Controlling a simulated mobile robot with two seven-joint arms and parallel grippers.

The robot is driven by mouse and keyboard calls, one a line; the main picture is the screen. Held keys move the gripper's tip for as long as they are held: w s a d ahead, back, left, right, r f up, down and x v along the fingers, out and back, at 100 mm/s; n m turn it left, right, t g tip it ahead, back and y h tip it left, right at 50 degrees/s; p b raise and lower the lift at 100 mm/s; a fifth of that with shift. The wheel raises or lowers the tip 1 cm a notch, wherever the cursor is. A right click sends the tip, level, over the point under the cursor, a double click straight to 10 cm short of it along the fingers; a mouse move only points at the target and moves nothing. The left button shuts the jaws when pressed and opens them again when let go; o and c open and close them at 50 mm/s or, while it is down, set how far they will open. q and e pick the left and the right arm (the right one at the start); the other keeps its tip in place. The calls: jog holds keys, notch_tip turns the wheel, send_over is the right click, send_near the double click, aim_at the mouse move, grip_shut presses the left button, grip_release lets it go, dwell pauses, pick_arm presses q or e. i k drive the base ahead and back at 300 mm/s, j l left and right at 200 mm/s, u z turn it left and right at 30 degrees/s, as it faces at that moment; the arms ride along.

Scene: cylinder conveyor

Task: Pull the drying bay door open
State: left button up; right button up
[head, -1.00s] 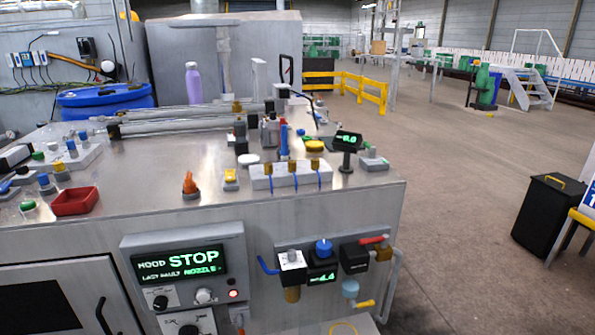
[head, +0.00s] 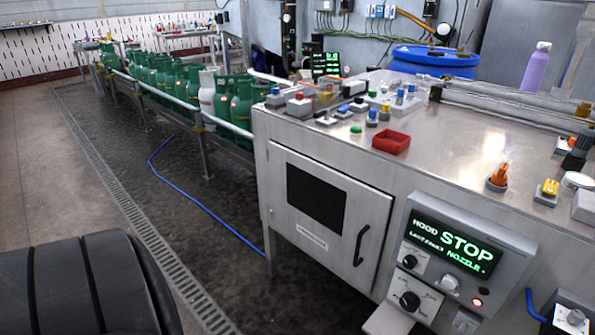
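The drying bay door (head: 327,211) is most likely the grey panel with a dark window (head: 316,198) on the front of the steel cabinet. It looks shut. Its black bar handle (head: 361,245) stands upright near its right edge, and a small white label sits below the window. Neither gripper shows in the head view. A large black ribbed part at the lower left appears to be my own arm, and it is apart from the door.
A control panel reading HOOD STOP (head: 452,245) juts out right of the door. Green cylinders (head: 171,80) line a railed conveyor at left. A blue hose (head: 190,185) and a drain grate (head: 153,235) lie on the floor. A red tray (head: 391,142) sits on the steel top.

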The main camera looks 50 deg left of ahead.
aim_at(341, 221)
jog(key=u, duration=1.4)
